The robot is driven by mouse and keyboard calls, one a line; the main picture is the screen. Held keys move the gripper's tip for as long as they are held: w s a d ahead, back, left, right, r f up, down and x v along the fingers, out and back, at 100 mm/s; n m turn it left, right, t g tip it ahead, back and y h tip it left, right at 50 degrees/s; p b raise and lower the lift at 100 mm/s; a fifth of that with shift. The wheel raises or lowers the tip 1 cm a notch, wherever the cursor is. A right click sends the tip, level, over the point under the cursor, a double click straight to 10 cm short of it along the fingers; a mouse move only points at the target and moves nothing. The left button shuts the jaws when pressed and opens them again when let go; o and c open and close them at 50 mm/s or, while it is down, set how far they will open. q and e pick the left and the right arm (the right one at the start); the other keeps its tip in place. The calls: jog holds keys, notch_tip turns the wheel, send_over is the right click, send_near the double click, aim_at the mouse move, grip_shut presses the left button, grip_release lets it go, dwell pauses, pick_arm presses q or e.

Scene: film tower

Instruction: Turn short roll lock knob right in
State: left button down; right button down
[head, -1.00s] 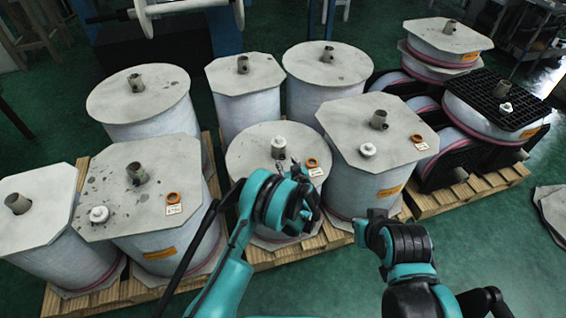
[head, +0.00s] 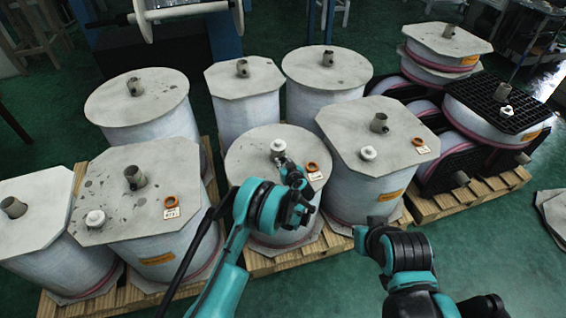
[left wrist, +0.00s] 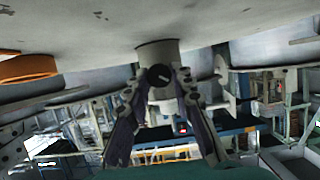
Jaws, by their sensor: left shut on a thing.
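The short roll (head: 245,150) stands in the middle of the front row, with a round grey top plate and a core stub at its centre. The white lock knob (head: 278,145) sits on this stub. My left gripper (head: 285,161) is at the near side of the knob, its fingers partly hidden by its own wrist. In the left wrist view, my left gripper (left wrist: 160,90) has its two fingers on either side of the stub end (left wrist: 157,52) and knob, closed on the knob. My right gripper (head: 362,236) hangs low at the right, away from the rolls; its fingers are unclear.
An orange ring (head: 312,167) and a white label (head: 315,176) lie on the short roll's plate, close right of my left gripper. Taller rolls with plates stand close on both sides. Green floor is free at lower right.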

pick_arm(q)
jog(key=m+y, duration=0.1)
jog(key=m, duration=0.1)
jog(key=shift+d+m+y, duration=0.2)
jog(key=shift+m+y, duration=0.1)
jog(key=shift+y, duration=0.1)
jog(key=shift+w+m+g+y, duration=0.1)
jog(key=shift+m+g+y, duration=0.2)
jog(key=shift+m+y, duration=0.55)
jog(key=shift+f+m, duration=0.1)
jog(key=shift+m, duration=0.15)
jog(key=c, duration=1.3)
grip_release()
